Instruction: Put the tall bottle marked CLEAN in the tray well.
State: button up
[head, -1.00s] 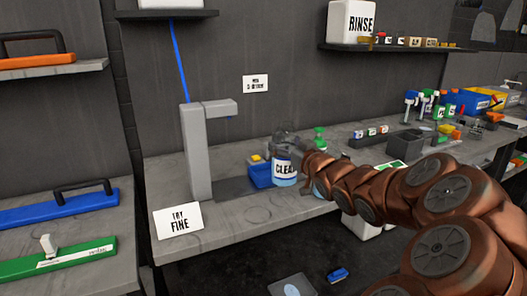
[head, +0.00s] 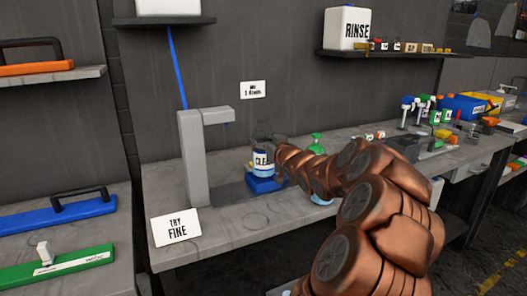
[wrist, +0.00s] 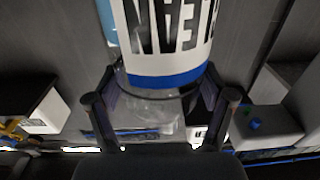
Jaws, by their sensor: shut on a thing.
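The clear bottle marked CLEAN (head: 263,162), with a white label and a blue band, is held upright in my gripper (head: 264,139). In the wrist view the bottle (wrist: 170,40) fills the upper middle, upside down in the picture. The fingers of my gripper (wrist: 160,104) are shut on its clear narrower part. A small blue tray (head: 262,186) sits on the bench directly below the bottle in the head view. I cannot tell whether the bottle's base is above the tray or inside it. The tray's inside is hidden.
A grey tap stand (head: 193,160) rises just left of the tray, its spout reaching right. A green-topped bottle (head: 317,145) stands behind my arm. A TRY FINE card (head: 176,226) stands at the bench's front edge. A RINSE jug (head: 347,28) sits on the shelf above.

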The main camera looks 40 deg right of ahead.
jog(key=shift+w+f, duration=0.2)
jog(key=shift+f, duration=1.75)
jog(key=o, duration=1.1)
jog(key=shift+o, duration=0.2)
jog(key=b+v, duration=0.1)
jog(key=v, duration=1.1)
